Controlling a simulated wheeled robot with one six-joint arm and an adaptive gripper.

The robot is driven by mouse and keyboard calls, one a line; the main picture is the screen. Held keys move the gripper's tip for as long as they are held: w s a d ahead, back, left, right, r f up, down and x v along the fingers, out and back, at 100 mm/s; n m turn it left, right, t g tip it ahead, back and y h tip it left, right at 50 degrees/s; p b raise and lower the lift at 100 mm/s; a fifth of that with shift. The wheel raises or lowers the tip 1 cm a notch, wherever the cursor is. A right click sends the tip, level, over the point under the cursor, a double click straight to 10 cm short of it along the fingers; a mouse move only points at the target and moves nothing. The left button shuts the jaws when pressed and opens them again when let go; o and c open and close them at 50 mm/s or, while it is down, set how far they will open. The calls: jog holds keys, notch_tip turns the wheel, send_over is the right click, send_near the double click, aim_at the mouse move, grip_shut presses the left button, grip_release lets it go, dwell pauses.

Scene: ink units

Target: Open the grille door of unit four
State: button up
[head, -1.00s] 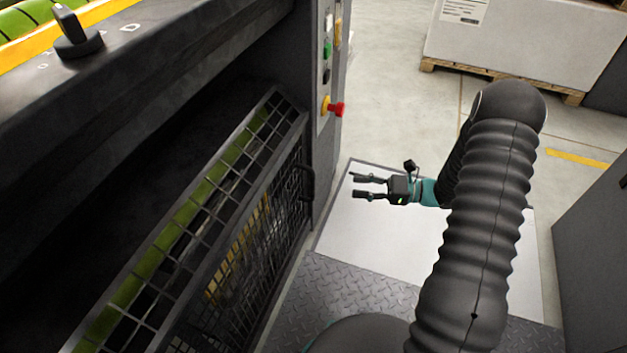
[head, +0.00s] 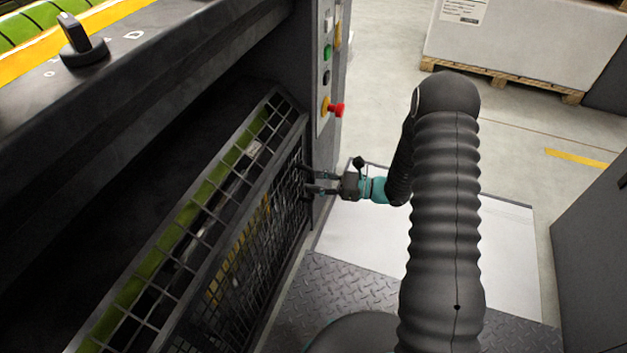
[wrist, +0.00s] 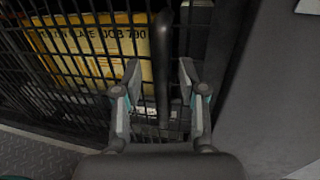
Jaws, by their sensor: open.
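The grille door (head: 232,262) is a dark mesh panel in the left half of the head view, and it looks closed. Its mesh (wrist: 85,85) fills the left of the wrist view. The door's dark bar handle (wrist: 162,70) stands upright in the wrist view, between the two fingers of my gripper (wrist: 160,95). My gripper, also in the head view (head: 315,182), is open at the door's far end, with a finger on each side of the handle. I cannot tell whether either finger touches it. In the head view the fingers largely hide the handle.
A control panel with a green button (head: 327,52) and a red knob (head: 337,110) is above my gripper. A yellow plate (wrist: 100,50) with lettering shows behind the mesh. A white floor sheet (head: 450,250) and a grey cabinet (head: 595,240) are at right.

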jog(key=shift+w+a, duration=0.1)
jog(key=shift+a, duration=0.4)
grip_shut()
